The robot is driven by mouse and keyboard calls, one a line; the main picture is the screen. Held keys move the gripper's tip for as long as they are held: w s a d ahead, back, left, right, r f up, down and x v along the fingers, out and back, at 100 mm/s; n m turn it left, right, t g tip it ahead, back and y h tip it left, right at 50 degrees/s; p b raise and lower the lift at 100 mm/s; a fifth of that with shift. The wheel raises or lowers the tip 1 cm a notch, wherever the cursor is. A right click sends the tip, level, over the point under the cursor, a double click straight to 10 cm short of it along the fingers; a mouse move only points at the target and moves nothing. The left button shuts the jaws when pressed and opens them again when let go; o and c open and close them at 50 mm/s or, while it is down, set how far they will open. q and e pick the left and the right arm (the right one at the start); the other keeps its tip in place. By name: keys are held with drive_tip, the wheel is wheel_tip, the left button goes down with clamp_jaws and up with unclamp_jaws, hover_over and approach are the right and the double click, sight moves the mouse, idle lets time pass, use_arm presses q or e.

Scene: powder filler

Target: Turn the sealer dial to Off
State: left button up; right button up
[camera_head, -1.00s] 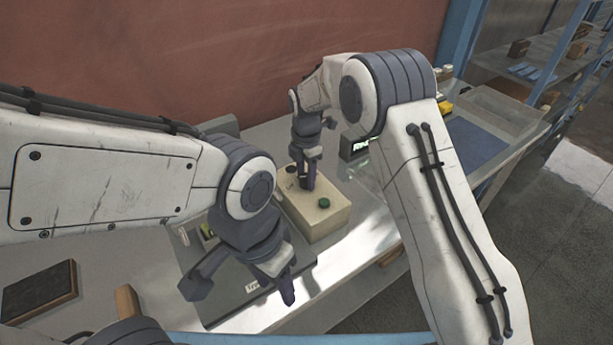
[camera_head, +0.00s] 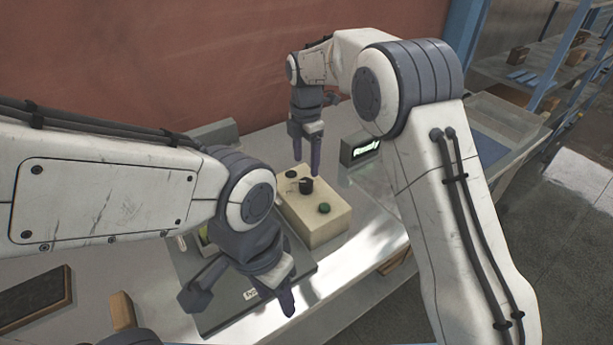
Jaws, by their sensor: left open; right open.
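The sealer is a cream box (camera_head: 318,230) on the table in the middle of the view. Its black dial (camera_head: 306,186) sits on the top face, and a green button (camera_head: 324,208) is to the right of it. The dial's markings are too small to read. My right gripper (camera_head: 306,167) is open and points down just above and behind the dial, apart from it. My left gripper (camera_head: 240,299) is open and empty over the grey plate in front of the box.
A small display reading "Ready" (camera_head: 366,149) stands behind the box to the right. A labelled grey plate (camera_head: 222,322) lies under my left gripper. A dark framed panel (camera_head: 35,300) lies at the left. Shelves stand at the far right.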

sight(306, 181)
wheel_tip(306, 181, up, 3)
drive_tip(key=shift+r, duration=0.1)
idle(0.3)
